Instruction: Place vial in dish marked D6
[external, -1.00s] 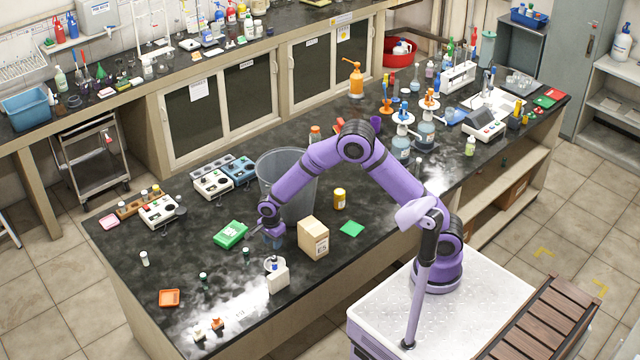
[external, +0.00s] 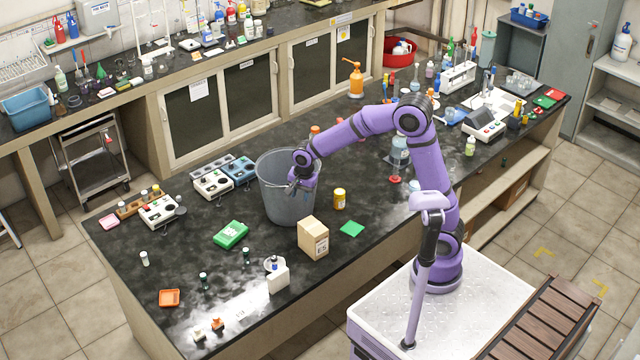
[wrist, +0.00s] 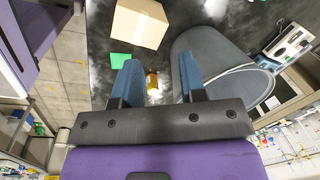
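A small vial with a blue cap (external: 274,260) stands upright in a round white dish (external: 267,264) near the front edge of the bench. A white block (external: 279,281) stands just in front of the dish and hides part of it; any marking on the dish is not readable. My gripper (external: 296,188) is raised above and right of the dish, in front of the grey bin. In the wrist view my gripper (wrist: 158,78) has its two blue fingers wide apart with nothing between them.
The grey bin (external: 288,206) is close to my gripper. A cardboard box (external: 313,238), yellow bottle (external: 339,199) and green square (external: 351,229) stand to the right. A green box (external: 231,234), dark-capped vials (external: 203,280) and an orange tray (external: 169,298) are left.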

